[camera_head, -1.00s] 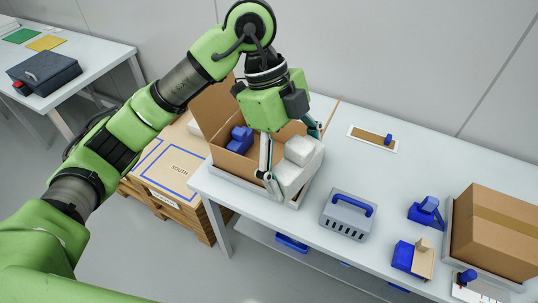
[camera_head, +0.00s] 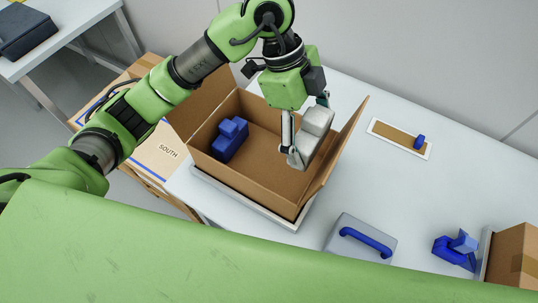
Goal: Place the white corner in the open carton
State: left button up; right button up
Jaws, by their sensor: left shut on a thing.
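The white corner (camera_head: 316,130) is a stepped white foam block. My left gripper (camera_head: 309,142) is shut on it and holds it over the right part of the open carton. The open carton (camera_head: 258,178) is brown cardboard with its flaps spread, standing in a shallow grey tray on the table. A blue stepped block (camera_head: 230,138) sits inside the carton at its left. The fingers hide part of the white corner, and I cannot tell whether its underside touches the carton floor. My right gripper is not in view.
A grey case with a blue handle (camera_head: 362,240) stands right of the carton. Farther right are a blue device (camera_head: 456,248) and a closed brown box (camera_head: 513,258). A framed brown board (camera_head: 399,138) lies near the wall. The table between them is clear.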

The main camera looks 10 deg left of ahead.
pick_arm(q)
notch_tip(320, 180, down, 5)
jog(key=shift+w+r+p, duration=0.1)
jog(key=shift+p, duration=0.25)
notch_tip(320, 180, down, 9)
jog(key=shift+f+p, duration=0.15)
jog(key=shift+p, duration=0.4)
jog(key=shift+f, duration=0.55)
notch_tip(320, 180, down, 3)
jog(key=shift+f, duration=0.25)
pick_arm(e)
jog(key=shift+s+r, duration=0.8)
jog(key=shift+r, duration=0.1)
pick_arm(q)
jog(key=shift+f, duration=0.1)
jog(key=o, duration=1)
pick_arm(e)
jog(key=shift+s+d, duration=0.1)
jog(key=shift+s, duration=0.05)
